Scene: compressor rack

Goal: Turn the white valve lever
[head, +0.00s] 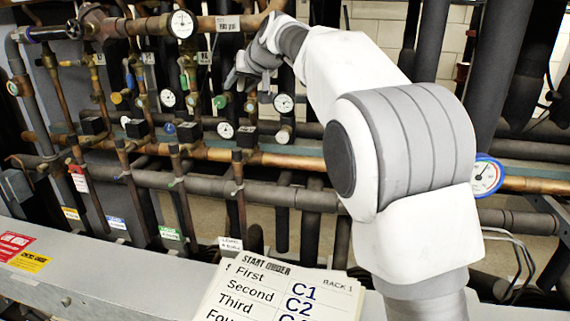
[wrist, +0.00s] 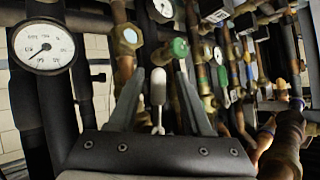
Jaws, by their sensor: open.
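My gripper (wrist: 160,76) is open, with one finger to the left of the lever and one to the right. Gaps show on both sides, so neither finger appears to touch it; how deep the lever sits between them I cannot tell. In the head view my gripper (head: 236,78) is among the pipes at the upper middle, and I cannot make out the white lever there.
A green knob (wrist: 180,47) is close beside the right fingertip. A pressure gauge (wrist: 43,46) is at the left of the wrist view. Copper pipes and several gauges crowd the rack, including a gauge (head: 284,103) below my wrist. A start-order card (head: 275,290) stands in front.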

